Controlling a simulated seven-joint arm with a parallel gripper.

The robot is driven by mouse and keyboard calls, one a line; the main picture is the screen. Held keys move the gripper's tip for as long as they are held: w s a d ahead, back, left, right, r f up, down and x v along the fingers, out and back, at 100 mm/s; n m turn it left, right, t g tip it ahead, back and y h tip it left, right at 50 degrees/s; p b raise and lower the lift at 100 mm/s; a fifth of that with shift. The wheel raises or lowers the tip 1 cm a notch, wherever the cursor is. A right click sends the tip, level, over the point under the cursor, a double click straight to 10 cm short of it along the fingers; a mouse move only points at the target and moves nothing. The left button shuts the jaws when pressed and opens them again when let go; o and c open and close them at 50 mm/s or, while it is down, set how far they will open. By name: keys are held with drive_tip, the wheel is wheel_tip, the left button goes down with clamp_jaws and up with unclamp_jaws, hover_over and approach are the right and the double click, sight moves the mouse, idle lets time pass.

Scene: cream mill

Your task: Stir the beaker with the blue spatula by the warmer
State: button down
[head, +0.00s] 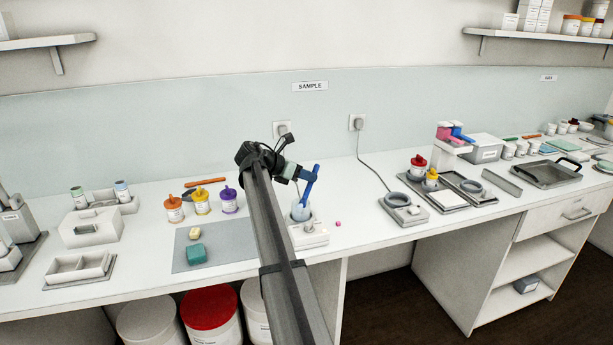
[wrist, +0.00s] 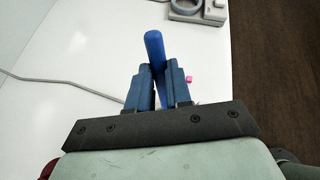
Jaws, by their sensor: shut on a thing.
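My gripper (head: 308,175) is shut on the blue spatula (head: 309,191) above the warmer (head: 310,235). The spatula is nearly upright, leaning a little, with its lower end at the mouth of the beaker (head: 300,214). How deep its tip reaches inside cannot be told. The pale beaker stands on the warmer, partly hidden by the spatula and by my arm. In the wrist view the spatula's blue handle (wrist: 154,48) sticks up between my gripper's two blue fingers (wrist: 157,80). The beaker is hidden there.
A small pink piece (head: 338,224) lies right of the warmer. A grey mat (head: 220,255) with a teal block (head: 196,254) lies to the left, with several lidded jars behind it. Another device with a ring (head: 398,200) stands to the right, its cable crossing the bench.

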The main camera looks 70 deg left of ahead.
sight(316, 167)
drive_tip(key=shift+r, duration=0.1)
idle(0.3)
drive_tip(key=shift+r, duration=0.75)
drive_tip(key=shift+w+a, duration=0.2)
drive_tip(key=shift+w, duration=0.9)
idle(1.1)
drive_tip(key=shift+r, duration=0.6)
idle(1.0)
drive_tip(key=shift+s, duration=0.35)
drive_tip(key=shift+r, duration=0.1)
drive_tip(key=shift+r, duration=2.4)
drive_tip(key=shift+w, duration=0.15)
